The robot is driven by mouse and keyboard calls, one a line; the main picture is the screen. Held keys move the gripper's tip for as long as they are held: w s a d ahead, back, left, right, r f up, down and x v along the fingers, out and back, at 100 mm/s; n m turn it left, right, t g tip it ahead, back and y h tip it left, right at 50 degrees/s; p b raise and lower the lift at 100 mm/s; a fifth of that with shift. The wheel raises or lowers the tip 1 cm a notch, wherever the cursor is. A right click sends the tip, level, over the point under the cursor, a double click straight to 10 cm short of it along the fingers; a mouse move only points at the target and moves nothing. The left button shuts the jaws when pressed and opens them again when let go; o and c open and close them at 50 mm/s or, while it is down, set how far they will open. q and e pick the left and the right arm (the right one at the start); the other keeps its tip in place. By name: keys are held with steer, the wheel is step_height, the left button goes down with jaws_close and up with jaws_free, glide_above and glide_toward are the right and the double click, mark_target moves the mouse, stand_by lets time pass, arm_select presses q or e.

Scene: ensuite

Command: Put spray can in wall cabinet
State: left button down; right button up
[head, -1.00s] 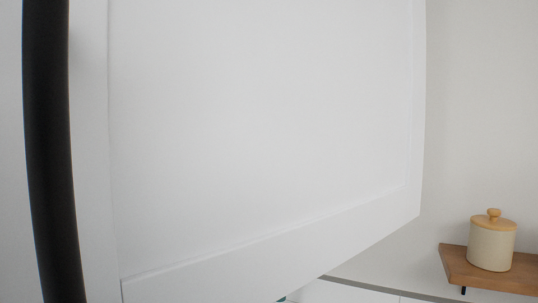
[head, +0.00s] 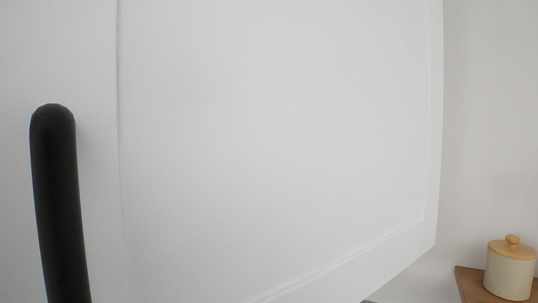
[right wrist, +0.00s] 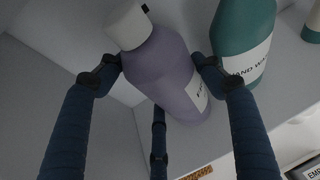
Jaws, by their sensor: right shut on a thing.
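In the right wrist view, my right gripper (right wrist: 158,74) is shut on a purple spray can (right wrist: 175,72) with a white cap. The can looks tilted, its cap toward the upper left. Its label is partly hidden by a finger. Pale surfaces lie behind it; I cannot tell whether its base touches one. In the head view, the white door of the wall cabinet (head: 270,130) fills most of the picture, with a black handle (head: 58,200) at the left. The cabinet's inside and both grippers are out of the head view.
A green hand wash bottle (right wrist: 243,40) stands close to the right finger in the wrist view. A pale object is cut off at the top right. In the head view, a cream jar with a wooden lid (head: 510,270) sits on a wooden shelf (head: 470,284) at the lower right.

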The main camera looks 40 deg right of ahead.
steer(key=shift+f, duration=0.2)
steer(key=shift+a, duration=0.2)
steer(key=shift+s+f, duration=0.1)
steer(key=o, duration=1.2)
steer(key=shift+r, duration=0.2)
steer(key=shift+a, duration=0.25)
steer(key=b+v, duration=0.1)
steer(key=v, duration=1)
steer(key=shift+a+r, duration=0.15)
steer(key=shift+a, duration=0.05)
